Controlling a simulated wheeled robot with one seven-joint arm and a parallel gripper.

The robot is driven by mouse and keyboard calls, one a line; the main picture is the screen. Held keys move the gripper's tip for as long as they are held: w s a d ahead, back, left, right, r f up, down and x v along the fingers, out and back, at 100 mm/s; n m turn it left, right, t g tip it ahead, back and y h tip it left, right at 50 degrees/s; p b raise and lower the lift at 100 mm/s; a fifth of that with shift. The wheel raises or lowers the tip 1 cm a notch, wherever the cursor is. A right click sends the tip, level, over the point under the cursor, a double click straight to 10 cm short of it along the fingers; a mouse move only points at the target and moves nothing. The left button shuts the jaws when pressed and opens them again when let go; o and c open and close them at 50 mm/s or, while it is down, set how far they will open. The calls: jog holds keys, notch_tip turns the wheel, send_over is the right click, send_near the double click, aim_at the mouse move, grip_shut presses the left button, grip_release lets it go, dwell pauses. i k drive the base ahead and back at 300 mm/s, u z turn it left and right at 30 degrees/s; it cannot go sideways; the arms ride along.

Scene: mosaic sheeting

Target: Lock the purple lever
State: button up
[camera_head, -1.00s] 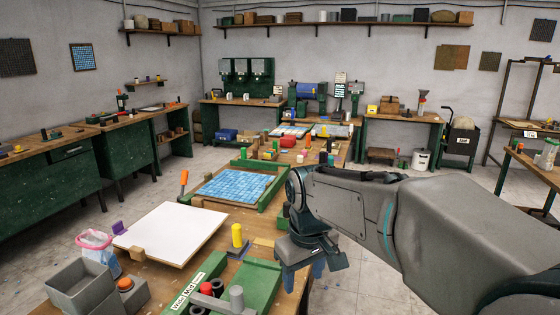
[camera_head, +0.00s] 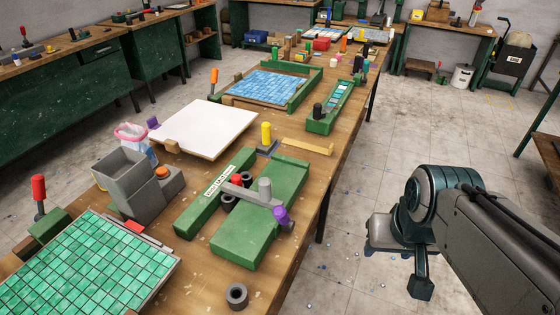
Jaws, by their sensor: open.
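A purple lever (camera_head: 282,217) with a rounded knob stands at the right end of a green fixture (camera_head: 245,238) on the bench. A grey bar (camera_head: 248,194) crosses the fixture beside it. Another purple piece (camera_head: 152,123) sits at the left corner of a white sheet (camera_head: 205,128). My gripper (camera_head: 400,255) is open and empty, off the bench's right side and apart from the purple lever. Its fingers are partly hidden by its own body.
On the bench (camera_head: 300,165), a yellow post (camera_head: 266,134) stands behind the fixture. A grey bin (camera_head: 128,180) and green tile sheet (camera_head: 85,265) are to the left, a dark ring (camera_head: 237,296) in front. The floor between bench and gripper is clear.

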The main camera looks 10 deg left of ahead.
aim_at(281, 215)
jog(key=k, duration=1.3)
jog(key=u, duration=0.25)
jog(key=i, duration=0.8)
jog(key=z, duration=0.2)
